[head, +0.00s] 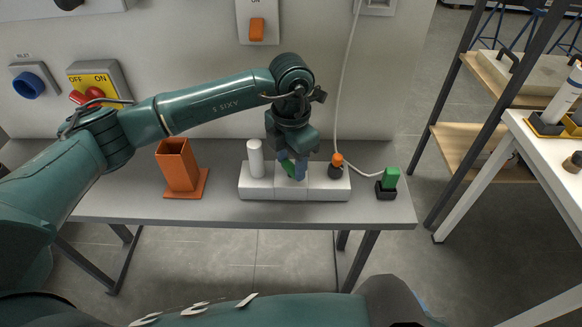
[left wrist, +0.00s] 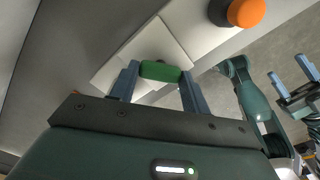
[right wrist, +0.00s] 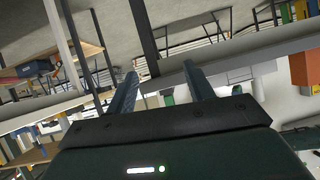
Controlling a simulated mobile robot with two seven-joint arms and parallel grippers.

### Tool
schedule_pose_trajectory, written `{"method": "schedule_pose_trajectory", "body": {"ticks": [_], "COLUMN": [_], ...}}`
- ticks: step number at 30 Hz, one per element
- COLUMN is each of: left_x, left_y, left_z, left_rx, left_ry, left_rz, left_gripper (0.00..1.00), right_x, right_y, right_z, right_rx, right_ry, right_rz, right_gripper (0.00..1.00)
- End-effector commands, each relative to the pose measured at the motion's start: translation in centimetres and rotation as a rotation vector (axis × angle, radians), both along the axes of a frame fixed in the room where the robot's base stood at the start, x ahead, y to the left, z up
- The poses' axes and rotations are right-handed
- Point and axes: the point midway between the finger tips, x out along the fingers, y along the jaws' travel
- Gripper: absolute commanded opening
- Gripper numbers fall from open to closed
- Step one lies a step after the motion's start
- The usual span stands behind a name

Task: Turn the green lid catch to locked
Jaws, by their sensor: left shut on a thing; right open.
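The green lid catch (head: 288,168) sits on the middle section of a long white block (head: 262,193) on the grey bench. My left gripper (head: 294,167) reaches down from above and is shut on the catch. In the left wrist view the green catch (left wrist: 160,71) lies crosswise between the two blue fingers, above a white square plate (left wrist: 152,42). The fingers partly hide the catch in the head view. My right gripper (right wrist: 158,80) is open and empty, away from the block; it also shows in the left wrist view (left wrist: 291,80).
On the block, a white cylinder (head: 255,158) stands left of the catch and an orange-topped dark knob (head: 337,164) stands right. An orange holder (head: 177,168) is further left. A green plug-like piece in a black base (head: 389,182) is at the right, near a hanging white cable (head: 340,95).

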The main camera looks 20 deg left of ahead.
Motion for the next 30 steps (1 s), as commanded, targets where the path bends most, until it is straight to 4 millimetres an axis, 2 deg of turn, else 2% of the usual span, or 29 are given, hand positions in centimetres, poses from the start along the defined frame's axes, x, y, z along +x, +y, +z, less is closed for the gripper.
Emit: {"method": "schedule_pose_trajectory", "body": {"ticks": [1, 3, 15, 21, 30], "left_x": [0.1, 0.1, 0.1, 0.0, 0.0], "left_y": [0.0, 0.0, 0.0, 0.0, 0.0], "left_z": [-0.4, -0.4, -0.2, -0.1, 0.0], "left_rx": [0.0, 0.0, 0.001, 0.001, 0.0], "left_ry": [-0.005, -0.004, -0.003, -0.003, -0.001], "left_rz": [-0.044, -0.111, -0.451, -0.565, -0.647], "left_gripper": [0.24, 0.24, 0.24, 0.24, 0.24], "right_x": [0.0, 0.0, 0.3, 0.3, 0.0], "right_y": [0.0, 0.0, 0.1, 0.0, -0.2], "right_z": [-0.9, -1.3, -2.8, -2.8, -2.3], "right_rx": [0.009, 0.022, 0.098, 0.105, 0.106], "right_ry": [0.002, 0.003, -0.002, -0.02, -0.049], "right_rz": [-0.004, -0.01, -0.044, -0.049, -0.055], "right_gripper": [0.53, 0.53, 0.53, 0.53, 0.53]}}
